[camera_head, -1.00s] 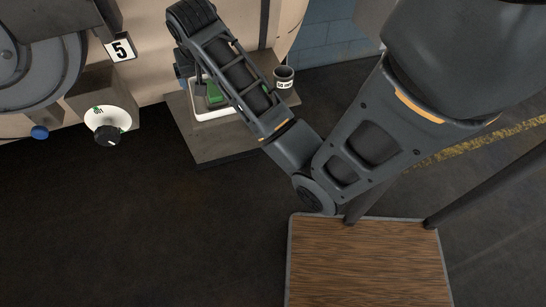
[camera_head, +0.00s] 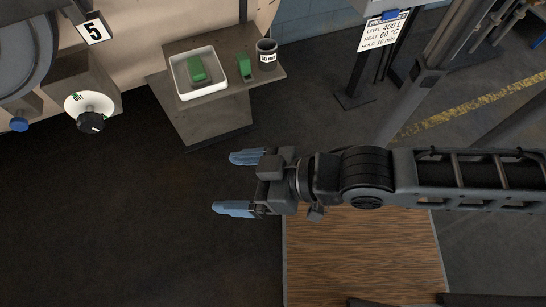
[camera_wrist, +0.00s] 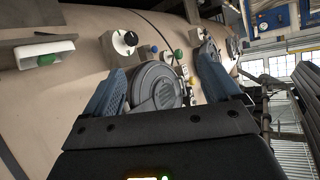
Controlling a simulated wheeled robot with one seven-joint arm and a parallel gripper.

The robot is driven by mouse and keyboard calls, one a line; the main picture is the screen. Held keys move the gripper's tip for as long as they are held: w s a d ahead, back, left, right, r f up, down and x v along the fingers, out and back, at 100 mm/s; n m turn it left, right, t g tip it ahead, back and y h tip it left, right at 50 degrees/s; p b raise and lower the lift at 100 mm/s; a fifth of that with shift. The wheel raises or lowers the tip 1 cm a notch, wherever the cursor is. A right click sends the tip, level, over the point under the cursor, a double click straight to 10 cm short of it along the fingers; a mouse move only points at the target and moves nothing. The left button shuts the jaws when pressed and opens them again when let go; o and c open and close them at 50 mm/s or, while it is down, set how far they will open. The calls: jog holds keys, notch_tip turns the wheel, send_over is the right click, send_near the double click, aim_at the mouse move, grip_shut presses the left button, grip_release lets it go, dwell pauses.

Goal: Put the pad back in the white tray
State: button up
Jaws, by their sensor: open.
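The white tray (camera_head: 181,88) sits on a grey shelf in the head view, with a green block-like pad (camera_head: 196,69) lying inside it. A second green piece (camera_head: 244,67) stands on the bare shelf, right of the tray and apart from it. I cannot tell which one the task means. My gripper (camera_head: 240,183) is open and empty, with its blue fingers pointing left, in front of and below the shelf in the picture. In the wrist view, a green patch (camera_wrist: 47,59) shows at the upper left; its identity is unclear.
A dark cup (camera_head: 266,56) with a white label stands on the shelf (camera_head: 215,106), right of the second green piece. A machine with a black knob (camera_head: 91,122) is at left. A wood-topped surface (camera_head: 360,255) lies below my arm. A sign (camera_head: 384,34) stands behind.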

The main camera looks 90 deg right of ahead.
jog(key=s+r+n+t+y, duration=0.1)
jog(key=s+r+n+t, duration=0.1)
jog(key=s+r, duration=0.4)
jog(key=shift+r+n+y, duration=0.4)
jog(key=shift+r+n, duration=0.05)
jog(key=shift+n, duration=0.05)
jog(key=shift+c, duration=0.2)
dwell(1.6)
